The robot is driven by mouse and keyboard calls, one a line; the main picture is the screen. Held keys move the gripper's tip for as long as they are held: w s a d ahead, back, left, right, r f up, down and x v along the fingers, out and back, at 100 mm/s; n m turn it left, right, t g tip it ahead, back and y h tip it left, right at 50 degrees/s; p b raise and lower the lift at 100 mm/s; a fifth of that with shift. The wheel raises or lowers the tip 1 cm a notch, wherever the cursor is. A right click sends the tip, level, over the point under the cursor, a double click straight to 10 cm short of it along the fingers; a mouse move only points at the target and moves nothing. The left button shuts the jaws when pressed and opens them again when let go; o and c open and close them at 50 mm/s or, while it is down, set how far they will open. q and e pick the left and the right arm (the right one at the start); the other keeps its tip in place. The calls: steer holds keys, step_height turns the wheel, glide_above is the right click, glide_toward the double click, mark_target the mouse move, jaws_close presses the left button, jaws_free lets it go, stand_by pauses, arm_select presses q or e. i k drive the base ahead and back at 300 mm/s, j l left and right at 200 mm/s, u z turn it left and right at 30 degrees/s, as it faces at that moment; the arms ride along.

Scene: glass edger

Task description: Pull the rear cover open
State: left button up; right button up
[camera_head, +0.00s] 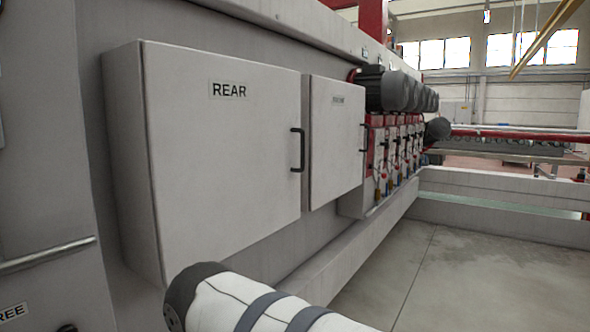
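The rear cover (220,150) is a large light-grey cabinet door labelled REAR, on the machine's side at the left and middle of the head view. It looks shut, flush with its box. Its black bar handle (297,150) stands upright near the door's right edge, and nothing touches it. A white and dark-grey link of my own arm shows at the bottom middle, below the cover. Neither of my grippers is in view.
A second, smaller grey door (336,140) with its own black handle (363,137) sits just right of the cover. Several dark motors (396,90) and red units stick out beyond it. A long grey ledge (345,250) runs below. The concrete floor (480,275) at right is clear.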

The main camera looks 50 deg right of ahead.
mark_target(227, 139)
steer(key=k+z, duration=0.1)
steer(key=z, duration=1.3)
